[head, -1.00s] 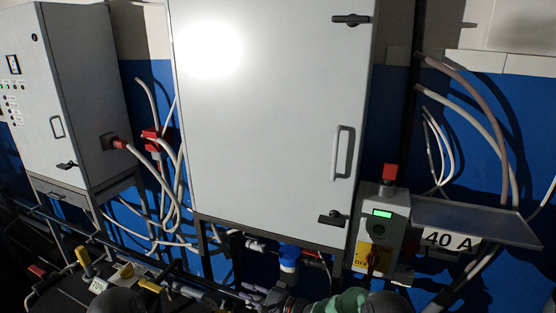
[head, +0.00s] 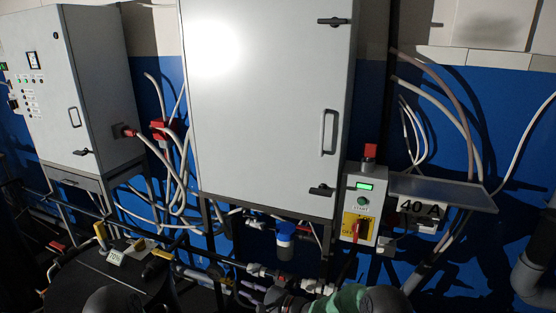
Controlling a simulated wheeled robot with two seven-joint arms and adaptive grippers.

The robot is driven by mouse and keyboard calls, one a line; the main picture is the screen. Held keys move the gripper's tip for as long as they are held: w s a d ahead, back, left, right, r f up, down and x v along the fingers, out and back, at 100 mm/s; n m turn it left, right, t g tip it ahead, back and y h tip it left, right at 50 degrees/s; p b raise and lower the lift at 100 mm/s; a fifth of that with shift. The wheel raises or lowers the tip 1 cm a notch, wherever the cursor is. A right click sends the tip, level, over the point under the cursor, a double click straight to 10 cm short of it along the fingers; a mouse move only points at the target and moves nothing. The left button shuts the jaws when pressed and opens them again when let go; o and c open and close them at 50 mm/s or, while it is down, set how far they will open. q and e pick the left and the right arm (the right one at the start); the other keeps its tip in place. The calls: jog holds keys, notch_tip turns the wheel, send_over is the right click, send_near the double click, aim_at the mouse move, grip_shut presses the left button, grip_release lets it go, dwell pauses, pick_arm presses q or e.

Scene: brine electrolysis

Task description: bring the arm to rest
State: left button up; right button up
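My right arm shows at the bottom edge as green and dark rounded links. The dark part at its left end looks like my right gripper (head: 282,299), low in front of the pipes. Its fingers cannot be made out, so I cannot tell whether it is open or shut, or whether it touches anything. My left gripper cannot be made out. A dark rounded shape at the bottom left may be part of my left arm.
A control box (head: 348,228) with a lit green display and red-yellow switch stands at right, beside a shelf (head: 440,191) and a "40 A" sign (head: 421,208). Pipes and a blue-capped filter (head: 285,240) run below.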

jog(key=s+d+f+h+b, duration=0.1)
jog(key=s+d+f+h, duration=0.4)
jog(key=f, duration=0.4)
jog(key=s+d+f+h+b, duration=0.1)
jog(key=s+d+f+h, duration=0.4)
jog(key=d+f, duration=0.4)
pick_arm(q)
jog(key=f, duration=0.2)
jog(key=f+b, duration=0.1)
jog(key=shift+w+f, duration=0.15)
jog(key=shift+w, duration=0.1)
pick_arm(e)
jog(key=s+d+f+n+g, duration=0.1)
jog(key=s+d+f+g, duration=0.1)
jog(key=s, duration=0.7)
jog(key=s+d+f+n+g+h, duration=0.1)
jog(key=s+f+g, duration=0.1)
jog(key=s, duration=0.7)
jog(key=s+d+f+g, duration=0.2)
jog(key=s+g, duration=0.1)
jog(key=s, duration=0.6)
jog(key=shift+s+d+f+n+g+h, duration=0.3)
jog(key=shift+s+n, duration=0.1)
